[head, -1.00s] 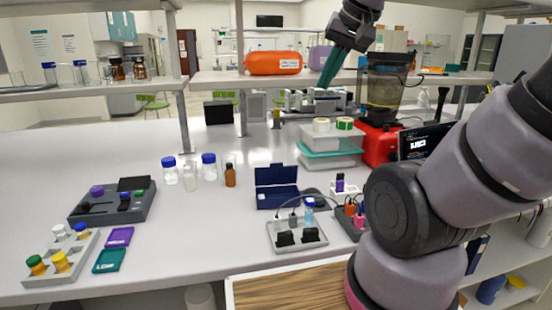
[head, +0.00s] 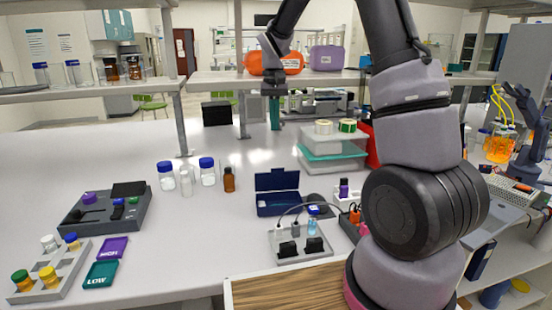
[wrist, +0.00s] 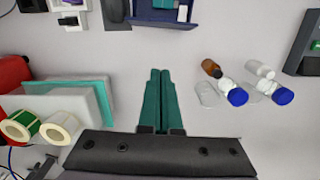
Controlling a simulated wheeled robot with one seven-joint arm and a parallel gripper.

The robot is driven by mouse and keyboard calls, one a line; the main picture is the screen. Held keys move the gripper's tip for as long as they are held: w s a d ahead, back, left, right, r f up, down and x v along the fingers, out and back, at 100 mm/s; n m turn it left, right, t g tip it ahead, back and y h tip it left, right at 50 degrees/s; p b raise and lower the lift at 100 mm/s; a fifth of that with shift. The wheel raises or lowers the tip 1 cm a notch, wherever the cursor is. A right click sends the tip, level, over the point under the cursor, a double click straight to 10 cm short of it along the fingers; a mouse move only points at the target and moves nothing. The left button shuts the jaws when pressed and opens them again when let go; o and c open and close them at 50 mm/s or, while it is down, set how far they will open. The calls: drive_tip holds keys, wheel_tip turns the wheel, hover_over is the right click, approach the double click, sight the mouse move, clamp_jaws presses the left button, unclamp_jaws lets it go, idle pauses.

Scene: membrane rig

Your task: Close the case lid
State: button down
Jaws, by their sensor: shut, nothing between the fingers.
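The dark blue case (head: 280,209) stands on the bench in the middle of the head view. Its lid (head: 277,180) is open and stands up at the back of the case. The case also shows at the top edge of the wrist view (wrist: 150,18), partly cut off. My gripper (head: 274,122) has teal fingers pointing down, behind the case and well above and apart from it. In the wrist view the fingers (wrist: 160,72) lie side by side, shut and empty, with bare bench around their tips.
Capped bottles (head: 207,170) and a brown vial (head: 229,179) stand left of the case. Clear boxes with teal lids (head: 330,155) stand behind right. A grey tray with cables (head: 300,243) is in front. Open bench lies behind the case.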

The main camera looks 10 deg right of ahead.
approach(277, 180)
drive_tip(key=w+f, duration=0.3)
drive_tip(key=w, duration=0.2)
drive_tip(key=shift+s, duration=2.05)
